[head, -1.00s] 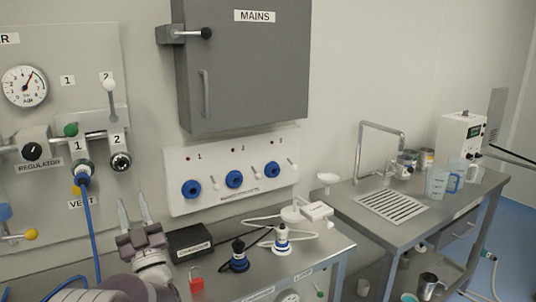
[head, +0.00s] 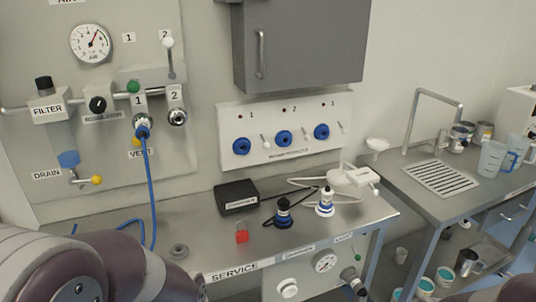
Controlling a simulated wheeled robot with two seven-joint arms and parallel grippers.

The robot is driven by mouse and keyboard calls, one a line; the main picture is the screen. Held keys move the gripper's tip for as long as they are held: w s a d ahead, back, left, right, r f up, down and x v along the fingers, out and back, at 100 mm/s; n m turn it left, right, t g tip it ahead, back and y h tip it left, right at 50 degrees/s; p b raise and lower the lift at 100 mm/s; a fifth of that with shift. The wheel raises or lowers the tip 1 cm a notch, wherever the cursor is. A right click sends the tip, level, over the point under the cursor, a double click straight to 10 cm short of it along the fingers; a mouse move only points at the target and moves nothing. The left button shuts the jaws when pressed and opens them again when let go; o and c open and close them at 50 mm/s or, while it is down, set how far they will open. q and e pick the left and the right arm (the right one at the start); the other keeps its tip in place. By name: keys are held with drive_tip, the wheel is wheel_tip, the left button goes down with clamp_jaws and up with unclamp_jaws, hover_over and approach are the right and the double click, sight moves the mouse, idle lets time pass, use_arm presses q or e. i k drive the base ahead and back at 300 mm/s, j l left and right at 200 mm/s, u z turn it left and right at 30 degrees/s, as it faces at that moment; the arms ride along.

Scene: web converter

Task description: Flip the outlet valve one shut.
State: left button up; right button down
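Outlet one is on the air panel at the left, under the label 1, with a blue hose (head: 147,190) plugged into it. Its valve has a green knob (head: 133,87) that seems to point out toward me; its lever is mostly hidden behind the knob. Outlet two (head: 177,117) is just right of it, with no hose. Its lever (head: 168,42) stands upright with a white knob. My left arm fills the bottom left, but its gripper is out of view.
A pressure gauge (head: 91,43), filter (head: 48,105) and drain valve with yellow knob (head: 96,180) share the panel. A grey cabinet (head: 300,45) hangs to the right.

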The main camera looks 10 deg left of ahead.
sight(133, 86)
drive_tip(key=u, duration=1.4)
